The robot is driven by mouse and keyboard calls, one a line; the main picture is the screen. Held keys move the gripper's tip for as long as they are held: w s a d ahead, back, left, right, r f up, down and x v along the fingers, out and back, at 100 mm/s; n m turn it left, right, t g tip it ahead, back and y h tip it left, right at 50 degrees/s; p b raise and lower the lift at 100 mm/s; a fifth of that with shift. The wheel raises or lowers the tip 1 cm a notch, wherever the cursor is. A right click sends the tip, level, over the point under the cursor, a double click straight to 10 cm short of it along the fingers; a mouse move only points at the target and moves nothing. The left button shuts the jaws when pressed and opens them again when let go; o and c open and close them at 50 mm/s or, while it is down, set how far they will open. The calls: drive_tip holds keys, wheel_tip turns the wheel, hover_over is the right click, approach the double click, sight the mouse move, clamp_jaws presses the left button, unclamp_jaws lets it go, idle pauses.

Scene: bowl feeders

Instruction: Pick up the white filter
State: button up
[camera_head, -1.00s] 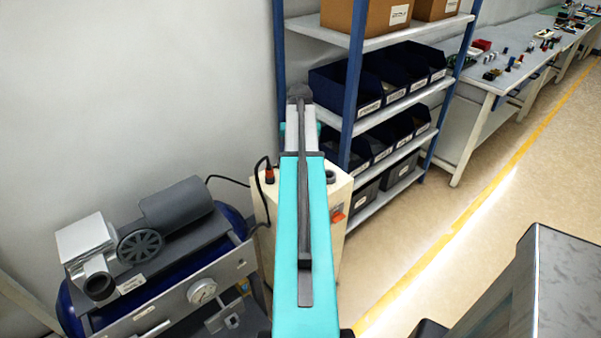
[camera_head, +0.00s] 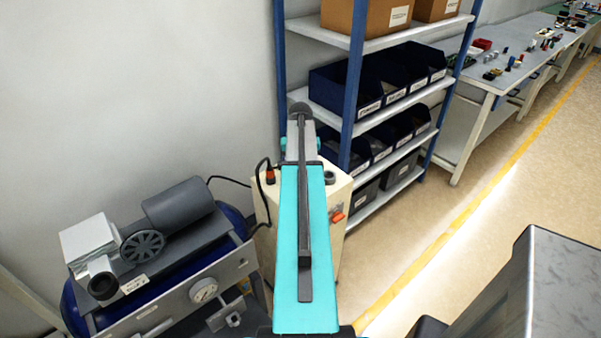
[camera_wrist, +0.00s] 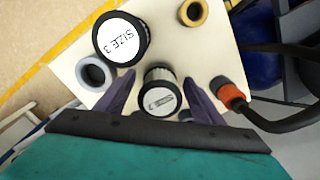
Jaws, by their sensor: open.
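My gripper (camera_wrist: 159,76) is open in the wrist view, above a pale cabinet top. Between its two fingers is a short dark cylinder with a white round face (camera_wrist: 160,101), which may be the white filter; its marking is too small to read. The fingers stand on either side of it, and I cannot tell whether they touch it. A larger black cylinder with a white face marked "SIZE 3" (camera_wrist: 118,38) stands up and left of it.
The pale cabinet (camera_head: 341,190) stands between a compressor (camera_head: 180,205) and a blue-framed shelf (camera_head: 362,125). A grey ring (camera_wrist: 93,73), a brass ring (camera_wrist: 193,12) and an orange connector with a black cable (camera_wrist: 230,91) surround the cylinders.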

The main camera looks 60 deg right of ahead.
idle(0.5)
drive_tip(key=c, duration=1.3)
drive_tip(key=shift+r, duration=0.1)
drive_tip(key=shift+r+b, duration=1.1)
drive_tip(key=shift+r, duration=3.8)
drive_tip(key=w+a+n, duration=0.4)
drive_tip(key=w+a, duration=0.6)
drive_tip(key=a, duration=0.3)
drive_tip(key=w+a+n, duration=0.4)
drive_tip(key=w+a, duration=0.7)
drive_tip(key=a, duration=0.2)
drive_tip(key=w+a+n, duration=0.1)
drive_tip(key=a+n, duration=0.2)
drive_tip(key=a, duration=0.8)
drive_tip(key=w+a+n, duration=0.2)
drive_tip(key=a+n, duration=0.1)
drive_tip(key=a, duration=0.7)
drive_tip(key=w+a+n, duration=0.1)
drive_tip(key=a+n, duration=0.2)
drive_tip(key=a, duration=0.8)
drive_tip(key=shift+w+a+r, duration=0.3)
drive_tip(key=shift+w+r, duration=0.1)
